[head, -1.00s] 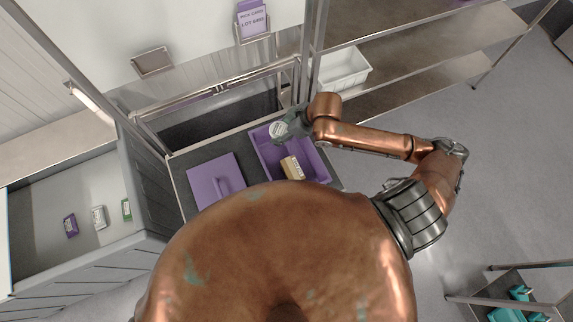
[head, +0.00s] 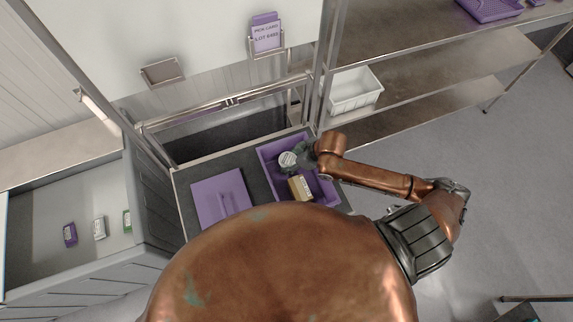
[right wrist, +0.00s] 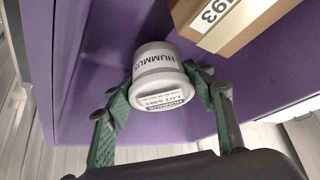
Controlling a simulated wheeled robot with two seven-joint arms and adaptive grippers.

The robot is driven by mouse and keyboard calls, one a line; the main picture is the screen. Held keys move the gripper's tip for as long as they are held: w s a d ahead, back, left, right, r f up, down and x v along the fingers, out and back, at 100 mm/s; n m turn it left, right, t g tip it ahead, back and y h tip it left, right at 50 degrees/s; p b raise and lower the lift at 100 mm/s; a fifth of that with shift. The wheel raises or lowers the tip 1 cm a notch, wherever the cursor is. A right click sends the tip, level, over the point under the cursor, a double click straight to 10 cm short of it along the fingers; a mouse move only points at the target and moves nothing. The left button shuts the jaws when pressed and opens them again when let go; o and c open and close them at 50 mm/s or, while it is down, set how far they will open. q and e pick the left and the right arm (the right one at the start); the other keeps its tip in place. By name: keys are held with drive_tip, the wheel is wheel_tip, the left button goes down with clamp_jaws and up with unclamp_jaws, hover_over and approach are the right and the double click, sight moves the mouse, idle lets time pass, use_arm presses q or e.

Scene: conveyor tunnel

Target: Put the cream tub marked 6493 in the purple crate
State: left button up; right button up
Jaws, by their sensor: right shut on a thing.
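The cream tub (head: 288,159) is held over or inside the back-left part of the purple crate (head: 325,190). In the right wrist view the tub (right wrist: 155,68) reads HUMMUS and LOT 6493, and the crate's purple surface (right wrist: 95,50) lies behind it. My right gripper (head: 300,156) is shut around the tub's sides, one finger on each side in the wrist view (right wrist: 160,90). I cannot tell whether the tub touches the crate floor. A tan box (head: 300,188) sits in the crate near the tub; its label shows in part in the wrist view (right wrist: 235,18). My left gripper is not in view.
A purple lid-like panel (head: 220,198) lies left of the crate on the dark surface. A grey bin (head: 70,270) at left holds several small packs. A pick card (head: 266,36) hangs behind, and a white bin (head: 355,90) stands on a shelf.

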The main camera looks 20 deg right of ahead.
drive_tip(key=shift+f, duration=1)
drive_tip(key=shift+f, duration=0.15)
drive_tip(key=o, duration=1.7)
drive_tip(key=shift+o, duration=0.2)
drive_tip(key=v, duration=1.2)
